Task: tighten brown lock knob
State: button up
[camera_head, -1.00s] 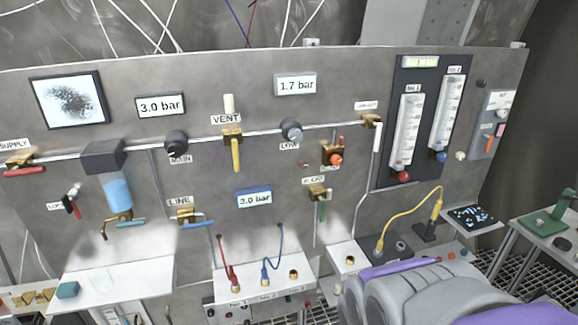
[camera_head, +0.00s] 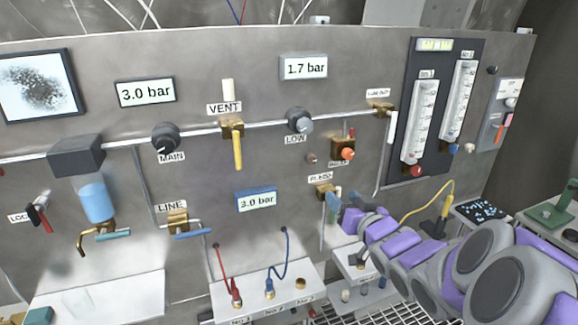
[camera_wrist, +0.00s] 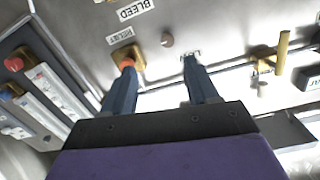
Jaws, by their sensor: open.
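A small brown knob (camera_head: 310,158) sits on the steel panel, just left of the brass relief valve with its orange knob (camera_head: 347,153). In the wrist view the brown knob (camera_wrist: 166,41) shows beyond my fingertips, between the lines of the two fingers. My gripper (camera_head: 341,200) is open and empty, with two blue fingers, below the brown knob and to its right in the head view. In the wrist view my gripper (camera_wrist: 158,66) has its left fingertip overlapping the orange knob (camera_wrist: 126,63). Whether they touch cannot be told.
The bleed valve (camera_head: 325,189) is partly hidden behind my fingers. The yellow vent lever (camera_head: 238,150) and grey low knob (camera_head: 299,121) stand out to the left. Flowmeters (camera_head: 418,120) are at right. A shelf with cables (camera_head: 265,300) juts out below.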

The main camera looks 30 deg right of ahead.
jog(key=r+t, duration=0.1)
jog(key=p, duration=1.6)
send_near(313, 162)
jog(key=x, duration=0.9)
jog(key=shift+p, duration=0.35)
jog(key=shift+a+r, duration=0.1)
jog(key=c, duration=1)
